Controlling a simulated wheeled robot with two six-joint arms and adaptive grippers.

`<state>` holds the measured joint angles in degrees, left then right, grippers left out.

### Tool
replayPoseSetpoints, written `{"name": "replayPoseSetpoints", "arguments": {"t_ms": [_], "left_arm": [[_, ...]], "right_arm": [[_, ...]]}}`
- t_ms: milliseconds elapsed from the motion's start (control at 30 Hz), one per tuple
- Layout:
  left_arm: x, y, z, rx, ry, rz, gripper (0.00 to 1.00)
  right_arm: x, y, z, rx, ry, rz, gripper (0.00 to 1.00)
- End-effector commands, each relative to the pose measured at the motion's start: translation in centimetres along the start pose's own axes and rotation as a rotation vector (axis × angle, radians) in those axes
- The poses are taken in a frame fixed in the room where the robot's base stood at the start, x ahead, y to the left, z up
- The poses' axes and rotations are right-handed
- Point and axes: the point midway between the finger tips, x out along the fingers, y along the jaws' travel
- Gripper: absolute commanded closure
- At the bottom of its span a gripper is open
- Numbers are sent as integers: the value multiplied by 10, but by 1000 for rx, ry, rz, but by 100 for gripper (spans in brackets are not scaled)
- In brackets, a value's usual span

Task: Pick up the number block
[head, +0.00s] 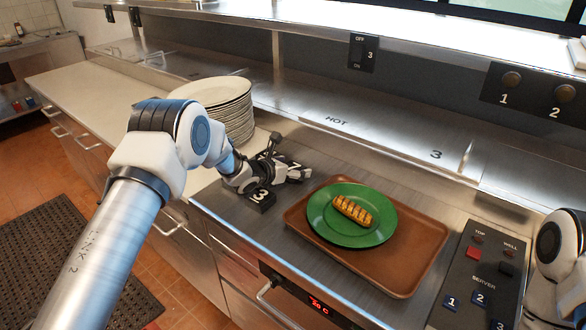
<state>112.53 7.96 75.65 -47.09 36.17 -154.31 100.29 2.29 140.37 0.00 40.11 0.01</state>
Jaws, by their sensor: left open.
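A small dark number block (261,198) with white marking that reads like 13 or 3 sits on the metal counter, left of the brown tray. My left gripper (289,160) is open, just behind and to the right of this block. Another white numeral, like a 7 or 2, shows between or beside its fingers; the dark fingers hide most of what bears it, and I cannot tell whether they touch it. My right arm shows at the right edge, but its gripper is out of view.
A brown tray (405,279) holds a green plate (325,222) with a grilled yellow-brown food item (352,210). A stack of white plates (222,98) stands behind my left arm. A control panel (481,283) with buttons lies at right. A metal shelf overhangs the back.

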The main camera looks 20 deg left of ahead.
Motion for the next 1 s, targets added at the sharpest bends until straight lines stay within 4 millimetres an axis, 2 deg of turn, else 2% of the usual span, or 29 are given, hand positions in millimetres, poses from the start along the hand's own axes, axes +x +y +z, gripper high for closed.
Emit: {"name": "replayPoseSetpoints", "arguments": {"t_ms": [167, 300, 367, 767, 1000], "left_arm": [[0, 0, 0, -1, -1, 0, 6], [0, 0, 0, -1, -1, 0, 56], [0, 0, 0, -1, -1, 0, 74], [0, 0, 2, -1, 0, 0, 74], [3, -8, 24, 3, -3, -3, 74]], "right_arm": [[1, 0, 0, 0, -1, 0, 100], [1, 0, 0, 0, -1, 0, 100], [1, 0, 0, 0, -1, 0, 100], [1, 0, 0, 0, -1, 0, 100], [0, 0, 0, 0, -1, 0, 100]]}}
